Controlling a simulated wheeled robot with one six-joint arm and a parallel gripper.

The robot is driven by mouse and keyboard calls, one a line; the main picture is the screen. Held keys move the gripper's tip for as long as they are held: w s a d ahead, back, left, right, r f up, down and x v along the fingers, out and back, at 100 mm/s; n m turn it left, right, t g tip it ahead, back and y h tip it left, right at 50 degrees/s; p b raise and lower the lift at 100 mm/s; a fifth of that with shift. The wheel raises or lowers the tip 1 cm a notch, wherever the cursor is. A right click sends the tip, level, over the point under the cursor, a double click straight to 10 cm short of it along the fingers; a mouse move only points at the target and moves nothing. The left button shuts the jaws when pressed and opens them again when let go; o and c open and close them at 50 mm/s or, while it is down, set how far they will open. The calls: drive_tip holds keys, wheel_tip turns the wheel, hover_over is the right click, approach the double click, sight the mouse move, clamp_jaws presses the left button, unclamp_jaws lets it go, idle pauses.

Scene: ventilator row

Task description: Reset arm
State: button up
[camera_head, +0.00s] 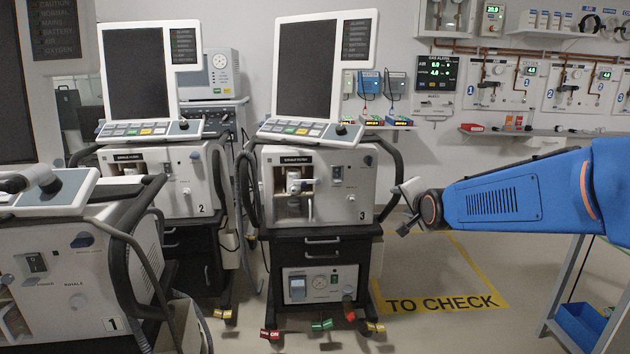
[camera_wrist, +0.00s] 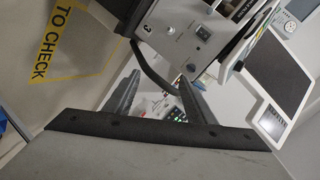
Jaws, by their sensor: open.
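My arm reaches in from the right edge of the head view, with its blue forearm roughly level. My gripper (camera_head: 406,208) is at its left end, just right of ventilator 3 (camera_head: 340,180) and above the floor. Ventilator 3 also shows tilted at the top of the wrist view (camera_wrist: 172,40), beyond the fingers. From these views I cannot tell whether my gripper touches its side handle.
Ventilator 2 (camera_head: 178,190) and ventilator 1 (camera_head: 60,265) stand to the left. A yellow-outlined "TO CHECK" floor area (camera_head: 440,302) lies empty below my arm. A shelf frame with a blue bin (camera_head: 580,325) stands at lower right. Gas panels line the back wall.

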drive_tip(key=s+d+f+n+g, duration=0.1)
drive_tip(key=s+f+n+g, duration=0.2)
drive_tip(key=s, duration=1)
drive_tip(key=s+d+f+n+g, duration=0.1)
drive_tip(key=s+f+n+g, duration=0.2)
drive_tip(key=s, duration=1.1)
drive_tip(key=s+d+f+n+g, duration=0.1)
drive_tip(key=s+f+n+g, duration=0.2)
drive_tip(key=s, duration=1.1)
wheel_tip(320, 180, down, 3)
drive_tip(key=n, duration=0.2)
drive_tip(key=shift+s+d+n+h, duration=0.25)
drive_tip(key=shift+n+h, duration=0.15)
